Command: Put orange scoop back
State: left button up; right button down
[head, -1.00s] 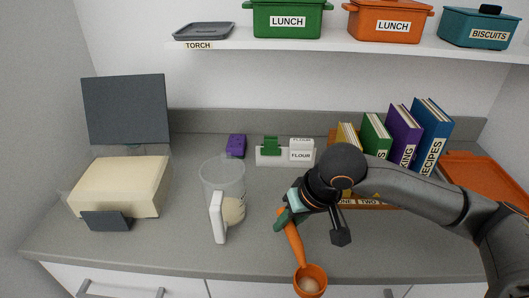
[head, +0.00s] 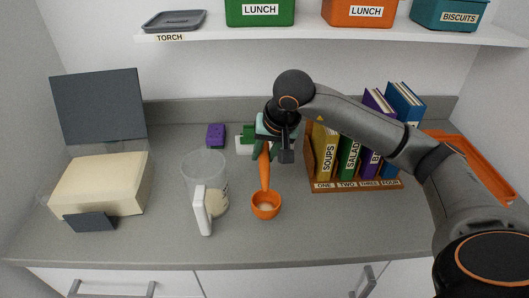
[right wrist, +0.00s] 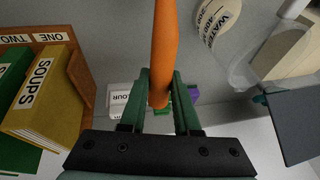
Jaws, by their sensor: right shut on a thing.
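The orange scoop (head: 264,172) hangs from my right gripper (head: 264,150), bowl down, with a pale content in the bowl. In the right wrist view my green fingers (right wrist: 161,100) are closed around its orange handle (right wrist: 165,45). The bowl appears at or just above the counter; I cannot tell if it touches. My left gripper is out of view.
A clear jug (head: 204,168) with a white handle and pale content stands left of the scoop. A book rack (head: 350,188) stands to the right, with an orange tray (head: 478,165) beyond. A purple block (head: 215,135) is at the back. The front counter is clear.

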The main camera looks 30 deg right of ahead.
notch_tip(320, 180, down, 8)
jog(key=b, duration=0.6)
jog(key=shift+b, duration=0.35)
jog(key=shift+f, duration=0.35)
jog(key=c, duration=0.6)
grip_release()
jog(key=shift+o, duration=0.2)
jog(key=v, duration=1.2)
jog(key=shift+r, duration=0.35)
jog(key=shift+s+d, duration=0.1)
